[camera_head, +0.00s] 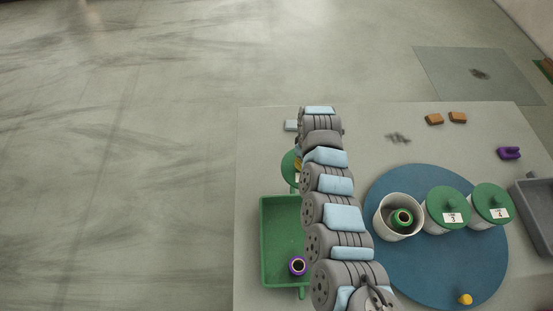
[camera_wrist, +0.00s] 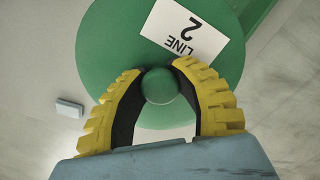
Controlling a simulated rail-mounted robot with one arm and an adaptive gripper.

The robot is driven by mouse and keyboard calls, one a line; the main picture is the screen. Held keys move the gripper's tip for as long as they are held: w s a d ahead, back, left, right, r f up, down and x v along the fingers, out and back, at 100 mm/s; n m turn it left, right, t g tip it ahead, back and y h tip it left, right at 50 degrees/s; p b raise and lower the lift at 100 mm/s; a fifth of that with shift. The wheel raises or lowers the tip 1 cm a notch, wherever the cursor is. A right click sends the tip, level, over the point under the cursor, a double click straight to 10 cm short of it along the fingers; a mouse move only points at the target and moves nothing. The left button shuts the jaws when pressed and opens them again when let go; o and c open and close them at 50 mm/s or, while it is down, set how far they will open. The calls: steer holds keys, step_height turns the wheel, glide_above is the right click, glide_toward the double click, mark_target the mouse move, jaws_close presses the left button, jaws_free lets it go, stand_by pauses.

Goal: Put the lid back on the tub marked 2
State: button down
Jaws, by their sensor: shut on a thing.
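The green round lid (camera_wrist: 110,40) carries a white label reading LINE 2 in the wrist view. My gripper (camera_wrist: 158,88) has its yellow ridged fingers shut on the lid's round knob. In the head view the lid (camera_head: 288,166) shows only in part behind my arm, beside the far end of the green tray. I cannot tell whether it rests on the table or is held above it. An open white tub (camera_head: 378,222) stands on the blue round mat with a green spool-like part (camera_head: 402,218) inside. No number shows on this tub.
Two lidded tubs stand right of the open one, one lid (camera_head: 446,206) marked 3, the other (camera_head: 491,202) apparently 4. A yellow piece (camera_head: 465,299) lies on the mat (camera_head: 430,280). A grey bin (camera_head: 535,215) stands far right.

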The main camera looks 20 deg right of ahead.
steer(key=s+d+n+p, duration=0.1)
steer(key=s+d+p, duration=0.2)
steer(key=s+d, duration=1)
steer(key=s+d+p, duration=0.4)
steer(key=s+d, duration=0.7)
steer(key=d, duration=0.4)
steer(key=shift+w+d+f+b, duration=0.1)
steer(key=shift+f+b, duration=2.7)
steer(key=shift+f, duration=0.55)
steer(key=shift+f, duration=0.4)
steer(key=shift+c, duration=1)
jaws_free()
steer(key=shift+r, duration=0.1)
step_height(320, 180, up, 7)
steer(key=p, duration=0.6)
